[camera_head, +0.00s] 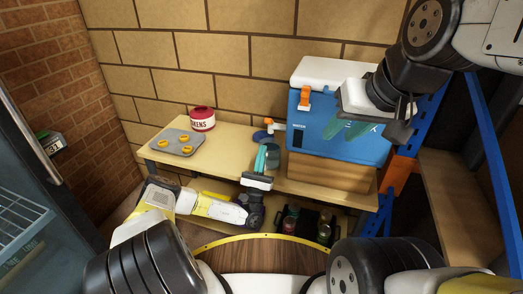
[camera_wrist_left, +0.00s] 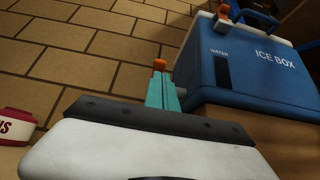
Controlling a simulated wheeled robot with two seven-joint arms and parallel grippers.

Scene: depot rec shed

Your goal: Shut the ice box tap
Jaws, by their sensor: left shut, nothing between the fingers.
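The blue ice box (camera_head: 322,138) with a white lid stands on a wooden block on the bench; it also shows in the left wrist view (camera_wrist_left: 262,72). Its tap (camera_head: 278,127) sticks out from the left side, with an orange part (camera_head: 269,121) at its outer end. In the left wrist view an orange part (camera_wrist_left: 159,64) shows just beyond my fingertips; contact cannot be told. My left gripper (camera_head: 261,158) is shut and empty, just below the tap. My right gripper (camera_head: 345,130) is open and empty in front of the ice box.
A grey-green cup (camera_head: 273,158) stands under the tap, partly behind my left fingers. A grey tray (camera_head: 174,148) with several yellow rings and a red-and-white tin (camera_head: 202,119) sit at the bench's left. A dark crate (camera_head: 306,222) of jars is below. Blue-orange shelving (camera_head: 397,175) stands right.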

